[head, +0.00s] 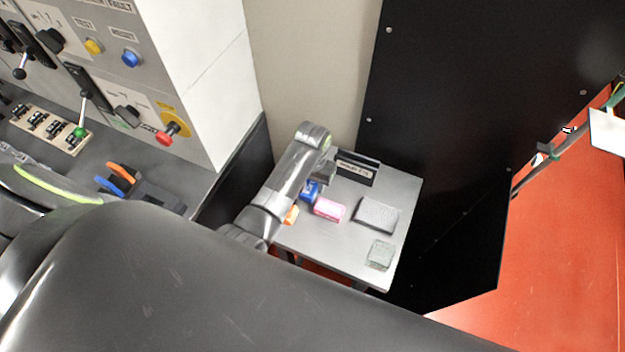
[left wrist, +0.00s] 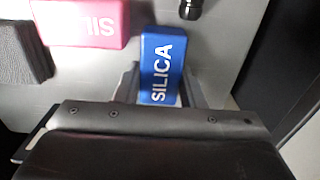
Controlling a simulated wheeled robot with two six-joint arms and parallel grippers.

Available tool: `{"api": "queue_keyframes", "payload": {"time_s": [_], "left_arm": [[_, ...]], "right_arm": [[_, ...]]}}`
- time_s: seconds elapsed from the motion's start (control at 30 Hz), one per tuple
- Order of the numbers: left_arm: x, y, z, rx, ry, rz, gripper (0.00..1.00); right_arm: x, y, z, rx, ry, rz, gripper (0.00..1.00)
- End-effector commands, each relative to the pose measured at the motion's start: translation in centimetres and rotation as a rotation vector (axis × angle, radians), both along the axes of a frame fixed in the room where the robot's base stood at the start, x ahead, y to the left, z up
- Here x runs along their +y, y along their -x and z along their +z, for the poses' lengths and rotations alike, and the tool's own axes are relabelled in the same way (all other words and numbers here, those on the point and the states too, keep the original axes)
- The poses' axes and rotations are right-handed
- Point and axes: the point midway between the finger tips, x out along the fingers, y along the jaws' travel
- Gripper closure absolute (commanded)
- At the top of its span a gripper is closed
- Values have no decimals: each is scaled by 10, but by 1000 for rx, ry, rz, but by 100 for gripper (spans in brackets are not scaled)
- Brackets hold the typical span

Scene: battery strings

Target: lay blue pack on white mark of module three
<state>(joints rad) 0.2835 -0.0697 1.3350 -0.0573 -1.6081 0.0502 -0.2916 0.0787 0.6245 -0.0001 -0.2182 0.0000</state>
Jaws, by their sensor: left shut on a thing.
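The blue pack (left wrist: 163,65), lettered SILICA in white, sits between the two fingers of my left gripper (left wrist: 160,88) in the left wrist view. The gripper is shut on it. In the head view the blue pack (head: 309,191) shows partly, beside my left arm's end over the small grey table (head: 345,250). I cannot tell whether it touches the tabletop. I cannot make out a white mark or a module marked three. My right gripper is not in view.
A pink pack (head: 329,208), a grey block (head: 376,214) and a pale greenish block (head: 381,255) lie on the table. An orange item (head: 291,214) shows beside my arm. A black labelled holder (head: 357,168) stands at the back. A control cabinet (head: 185,60) is at left, a black panel (head: 450,120) at right.

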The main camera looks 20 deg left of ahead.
Motion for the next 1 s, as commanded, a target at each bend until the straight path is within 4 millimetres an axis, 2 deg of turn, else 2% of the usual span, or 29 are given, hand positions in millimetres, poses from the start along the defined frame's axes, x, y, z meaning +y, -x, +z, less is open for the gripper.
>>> {"api": "queue_keyframes", "payload": {"time_s": [0.23,0.27,0.43,0.8,1.0], "left_arm": [[0,0,-2,0,0,0,88],[0,0,-3,0,0,0,63],[0,0,-2,0,0,0,42],[0,-1,3,-3,0,0,42],[0,-1,24,-5,1,1,42]], "right_arm": [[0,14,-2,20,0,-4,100],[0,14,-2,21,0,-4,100],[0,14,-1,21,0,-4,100],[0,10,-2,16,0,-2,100],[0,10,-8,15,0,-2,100]]}}
